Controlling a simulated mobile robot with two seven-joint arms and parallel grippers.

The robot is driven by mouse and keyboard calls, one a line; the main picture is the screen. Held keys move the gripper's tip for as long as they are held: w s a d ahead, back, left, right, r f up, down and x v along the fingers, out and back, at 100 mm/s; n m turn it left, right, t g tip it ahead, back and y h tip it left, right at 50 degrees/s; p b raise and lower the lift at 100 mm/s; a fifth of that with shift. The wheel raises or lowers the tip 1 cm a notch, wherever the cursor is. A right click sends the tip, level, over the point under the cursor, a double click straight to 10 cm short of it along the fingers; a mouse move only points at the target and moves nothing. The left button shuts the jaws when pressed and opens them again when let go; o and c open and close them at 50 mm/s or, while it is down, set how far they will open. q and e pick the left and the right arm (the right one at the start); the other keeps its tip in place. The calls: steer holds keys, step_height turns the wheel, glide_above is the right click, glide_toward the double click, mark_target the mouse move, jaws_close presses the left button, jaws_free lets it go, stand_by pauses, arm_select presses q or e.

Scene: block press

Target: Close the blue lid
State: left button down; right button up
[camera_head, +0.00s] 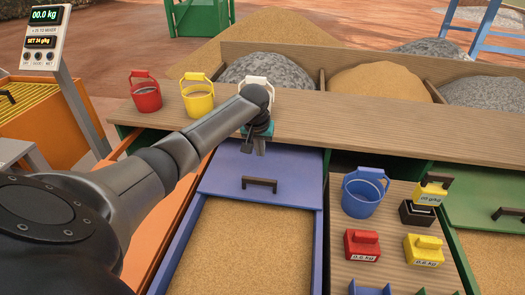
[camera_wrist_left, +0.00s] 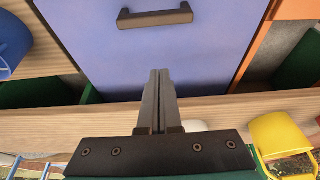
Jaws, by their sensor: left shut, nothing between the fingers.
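The blue lid (camera_head: 226,170) covers the back part of a blue-walled bin (camera_head: 316,240). Sand (camera_head: 245,250) lies open in front of it. A dark bar handle (camera_head: 260,184) stands on the lid near its front edge. My left gripper (camera_head: 259,152) is shut and empty over the lid's rear part, behind the handle. In the left wrist view, the shut fingers (camera_wrist_left: 160,78) point across the blue lid (camera_wrist_left: 205,50) toward the handle (camera_wrist_left: 155,17), apart from it. I cannot tell whether the fingertips touch the lid. My right gripper is not in view.
A wooden shelf (camera_head: 400,135) runs behind the bin, with a red bucket (camera_head: 146,96), a yellow bucket (camera_head: 198,100) and a white bucket. A blue bucket (camera_head: 362,197) and several weights stand right of the bin. A green lid (camera_head: 485,195) lies farther right.

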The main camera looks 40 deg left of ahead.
arm_select(q)
steer(key=b+x, duration=0.2)
steer(key=x, duration=0.5)
steer(key=shift+d+b, duration=0.1)
steer(key=shift+b, duration=0.2)
steer(key=shift+f, duration=0.3)
steer(key=shift+s+d+r+p, duration=0.2)
steer(key=shift+s+p, duration=0.1)
steer(key=shift+s, duration=0.3)
steer(key=shift+s+d, duration=0.3)
steer(key=shift+s, duration=0.2)
steer(key=shift+s+d, duration=0.3)
steer(key=shift+s, duration=0.2)
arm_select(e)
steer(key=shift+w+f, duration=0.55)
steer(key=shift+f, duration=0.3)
arm_select(q)
steer(key=shift+p, duration=0.3)
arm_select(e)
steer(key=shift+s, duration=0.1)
arm_select(q)
steer(key=shift+s+d, duration=0.1)
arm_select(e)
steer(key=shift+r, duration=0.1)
